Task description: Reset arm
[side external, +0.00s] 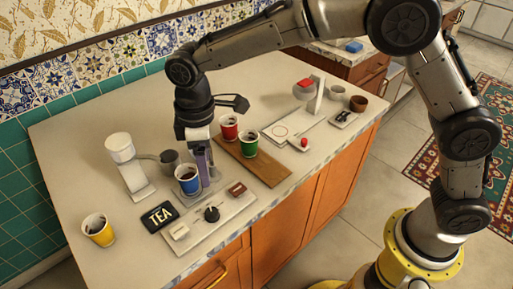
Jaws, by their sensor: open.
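My gripper (204,178) points down over the counter, just behind and to the right of a blue cup (187,184) with dark contents. It is open, with its fingers close to the cup; I cannot tell whether they touch it or are around it. The blue cup stands upright at the back of a pale tray (215,226). The fingertips are partly hidden by the cup and too small to make out clearly. No samovar or teapot can be clearly picked out.
A red cup (229,128) and green cup (249,145) stand on a wooden board (266,171). Left are a grey mug (169,161), white stand (122,150), TEA sign (160,217) and yellow cup (98,231). The back-left counter is clear.

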